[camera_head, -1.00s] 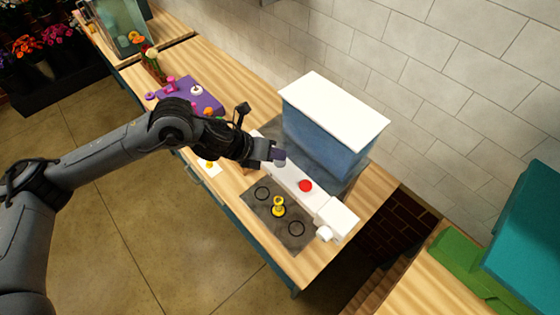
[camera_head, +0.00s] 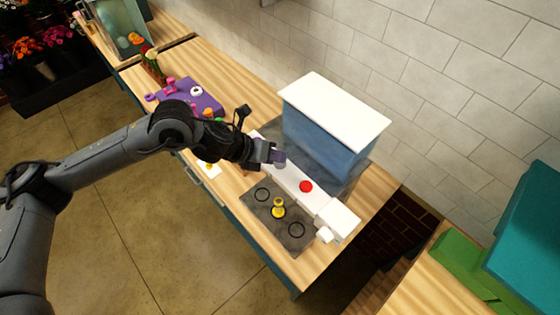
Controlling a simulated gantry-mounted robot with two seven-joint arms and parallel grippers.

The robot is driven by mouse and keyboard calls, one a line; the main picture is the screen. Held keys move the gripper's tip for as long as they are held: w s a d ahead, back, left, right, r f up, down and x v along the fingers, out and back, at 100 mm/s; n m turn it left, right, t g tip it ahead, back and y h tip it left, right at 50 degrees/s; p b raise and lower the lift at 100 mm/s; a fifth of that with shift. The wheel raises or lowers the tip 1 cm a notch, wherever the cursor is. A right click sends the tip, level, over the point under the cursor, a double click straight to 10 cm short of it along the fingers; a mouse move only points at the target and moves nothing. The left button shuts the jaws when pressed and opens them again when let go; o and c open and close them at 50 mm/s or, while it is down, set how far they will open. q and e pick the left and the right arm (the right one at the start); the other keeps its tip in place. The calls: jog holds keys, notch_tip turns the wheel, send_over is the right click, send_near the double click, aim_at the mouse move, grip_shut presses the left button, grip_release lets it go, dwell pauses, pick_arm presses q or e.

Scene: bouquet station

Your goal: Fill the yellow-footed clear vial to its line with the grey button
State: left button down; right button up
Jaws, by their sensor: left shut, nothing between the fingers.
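The yellow-footed vial (camera_head: 279,207) stands upright on the dark mat (camera_head: 263,213), by the middle ring marking; its clear walls and any line or liquid are too small to make out. A white dispenser bar (camera_head: 318,201) runs behind it, with a red button (camera_head: 306,187) on top. My left gripper (camera_head: 280,157) is shut and empty, at the far left part of the bar, over the spot where the grey button may be; the button is hidden or cannot be told from the fingers. My right gripper is not in view.
A blue tank with a white lid (camera_head: 335,110) stands behind the bar. A purple mat (camera_head: 195,95) with small coloured pieces lies farther left on the counter. A white knob (camera_head: 324,235) sticks out at the bar's right end. Two rings on the dark mat are empty.

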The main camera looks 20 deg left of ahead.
aim_at(276, 164)
pick_arm(q)
jog(key=shift+f, duration=0.35)
jog(key=shift+r, duration=0.25)
jog(key=shift+r+p, duration=0.35)
jog(key=shift+r, duration=0.5)
jog(key=shift+r, duration=0.1)
jog(key=shift+r+p, duration=2)
jog(key=shift+r, duration=0.4)
dwell(0.6)
